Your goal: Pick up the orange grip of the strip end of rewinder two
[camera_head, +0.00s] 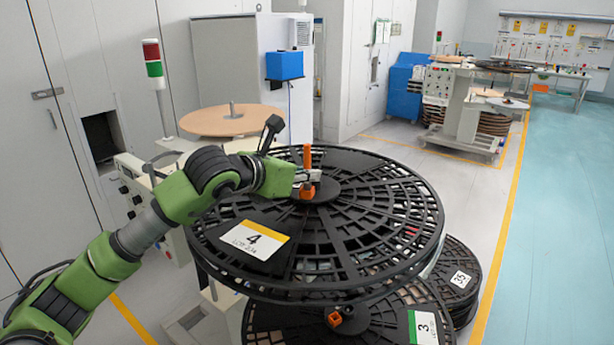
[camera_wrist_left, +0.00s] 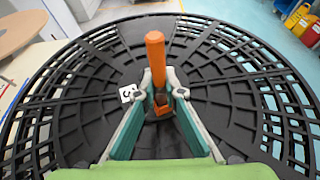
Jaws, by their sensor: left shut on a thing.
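My left gripper (camera_head: 300,182) reaches in from the left over the hub of a large black reel (camera_head: 360,225) labelled 4. Its fingers are shut on an orange grip (camera_head: 307,158), an upright post with a blocky orange lower part. In the left wrist view the orange grip (camera_wrist_left: 156,62) stands between the two fingertips (camera_wrist_left: 161,98), above the centre of the black reel (camera_wrist_left: 90,100). Whether the grip touches the hub is hard to tell. My right gripper is not in view.
A lower black reel (camera_head: 390,325) labelled 3, with a small orange block (camera_head: 334,319), lies below. Another reel stack (camera_head: 455,275) stands at right. A signal tower (camera_head: 152,65) and a round wooden disc (camera_head: 230,120) are behind my arm. The blue floor (camera_head: 560,220) at right is clear.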

